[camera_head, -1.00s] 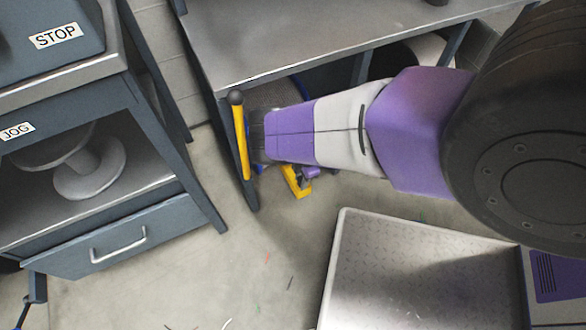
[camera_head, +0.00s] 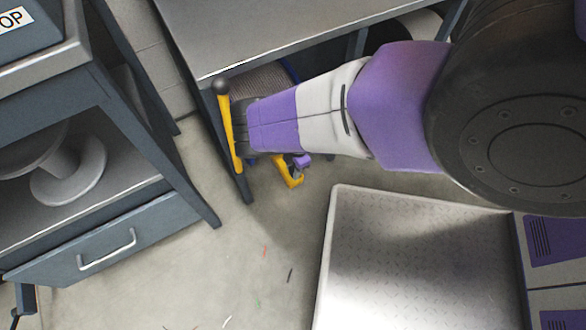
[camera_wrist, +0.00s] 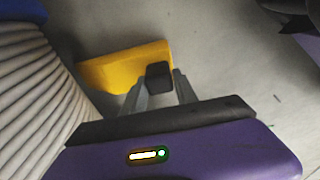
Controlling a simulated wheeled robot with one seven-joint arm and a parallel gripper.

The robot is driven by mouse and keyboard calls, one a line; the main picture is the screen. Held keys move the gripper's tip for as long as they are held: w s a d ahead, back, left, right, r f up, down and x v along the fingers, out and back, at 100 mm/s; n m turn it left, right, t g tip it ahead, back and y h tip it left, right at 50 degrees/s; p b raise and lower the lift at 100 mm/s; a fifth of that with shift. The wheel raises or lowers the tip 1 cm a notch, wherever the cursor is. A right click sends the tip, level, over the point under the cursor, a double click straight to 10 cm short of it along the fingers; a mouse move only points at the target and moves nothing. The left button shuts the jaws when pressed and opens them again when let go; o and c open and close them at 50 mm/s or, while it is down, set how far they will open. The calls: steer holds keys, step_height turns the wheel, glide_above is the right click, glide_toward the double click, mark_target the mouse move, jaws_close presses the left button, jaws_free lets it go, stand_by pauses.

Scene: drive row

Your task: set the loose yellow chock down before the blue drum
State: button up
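The yellow chock (camera_wrist: 125,68) has a black block (camera_wrist: 159,76) on it, between the fingers of my gripper (camera_wrist: 160,84) in the wrist view. The fingers look closed on that block. In the head view the chock (camera_head: 286,173) shows low beside the bench leg, just below my arm. I cannot tell whether it touches the floor. A drum with pale ribbed winding (camera_wrist: 42,85) and a blue rim (camera_wrist: 22,10) stands close left of the chock in the wrist view. In the head view my arm and the bench top hide most of the drum.
A steel bench (camera_head: 270,30) stands over the drum. A yellow bar with a black knob (camera_head: 231,125) is near its leg. A cabinet with a drawer (camera_head: 105,245) stands at left. Bare floor with small scraps (camera_head: 240,265) lies between it and my plated base.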

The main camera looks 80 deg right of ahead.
steer(key=o, duration=0.3)
steer(key=shift+r, duration=0.1)
